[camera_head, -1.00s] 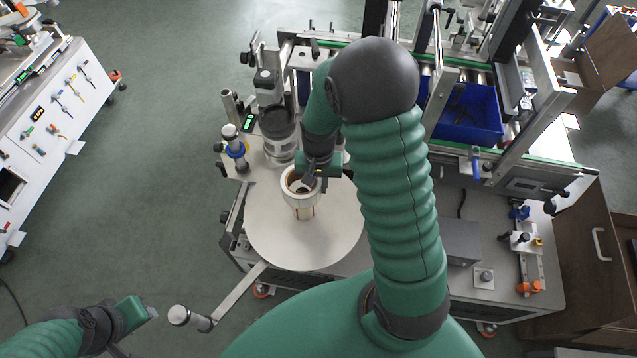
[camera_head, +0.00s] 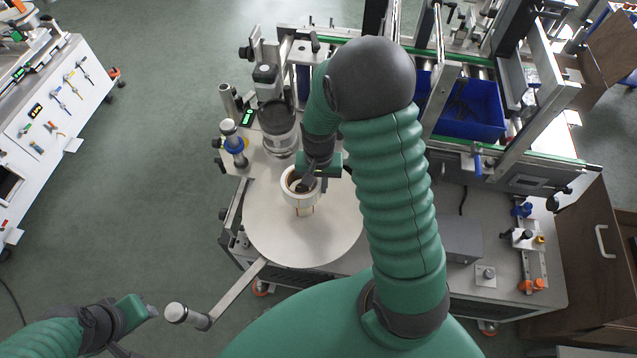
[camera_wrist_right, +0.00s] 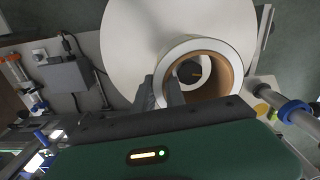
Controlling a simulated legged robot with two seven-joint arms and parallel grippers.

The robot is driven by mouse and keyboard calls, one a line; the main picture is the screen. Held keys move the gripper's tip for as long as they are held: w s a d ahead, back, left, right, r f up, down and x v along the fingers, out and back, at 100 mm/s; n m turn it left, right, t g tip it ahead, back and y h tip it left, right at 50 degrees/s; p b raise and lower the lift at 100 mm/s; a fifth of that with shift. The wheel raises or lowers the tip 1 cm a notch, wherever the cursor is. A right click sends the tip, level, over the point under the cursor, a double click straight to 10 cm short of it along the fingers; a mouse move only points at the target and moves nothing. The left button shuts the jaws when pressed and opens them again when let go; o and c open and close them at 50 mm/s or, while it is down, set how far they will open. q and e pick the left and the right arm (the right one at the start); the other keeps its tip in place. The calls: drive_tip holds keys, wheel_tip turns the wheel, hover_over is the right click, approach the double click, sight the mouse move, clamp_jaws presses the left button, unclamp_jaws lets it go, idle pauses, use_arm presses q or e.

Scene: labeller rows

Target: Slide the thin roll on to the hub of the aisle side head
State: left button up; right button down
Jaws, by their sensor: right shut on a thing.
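The thin roll (camera_head: 298,196) is a white ring with a brown core. In the head view it is at the upper middle of the round pale plate (camera_head: 320,235) of the near head. My right gripper (camera_head: 311,180) is shut on the roll's wall. In the right wrist view the roll (camera_wrist_right: 228,62) stands over the plate, with the fingers (camera_wrist_right: 164,92) at its left wall. A dark round hub end (camera_wrist_right: 190,72) shows inside the core. Whether the roll is around the hub or only above it I cannot tell. My left gripper (camera_head: 150,311) is at the lower left, away from the roll; its fingers are unclear.
A metal arm with a roller (camera_head: 188,315) reaches out at the plate's lower left. A blue bin (camera_head: 470,108) is at the right. Green floor is free at the left.

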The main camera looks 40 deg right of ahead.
drive_tip(key=shift+f+b, duration=1.35)
drive_tip(key=shift+f, duration=0.6)
drive_tip(key=c, duration=1.4)
unclamp_jaws()
drive_tip(key=shift+o, duration=0.4)
drive_tip(key=shift+s+d, duration=0.1)
drive_tip(key=shift+d, duration=0.05)
drive_tip(key=r, duration=0.4)
drive_tip(key=r+b, duration=0.1)
drive_tip(key=r, duration=0.1)
drive_tip(key=shift+w, duration=0.3)
wheel_tip(320, 180, up, 11)
drive_tip(key=s+b, duration=0.1)
drive_tip(key=shift+s+d, duration=0.3)
drive_tip(key=shift+a+f+b, duration=0.1)
drive_tip(key=shift+a+b, duration=0.05)
drive_tip(key=shift+b, duration=0.15)
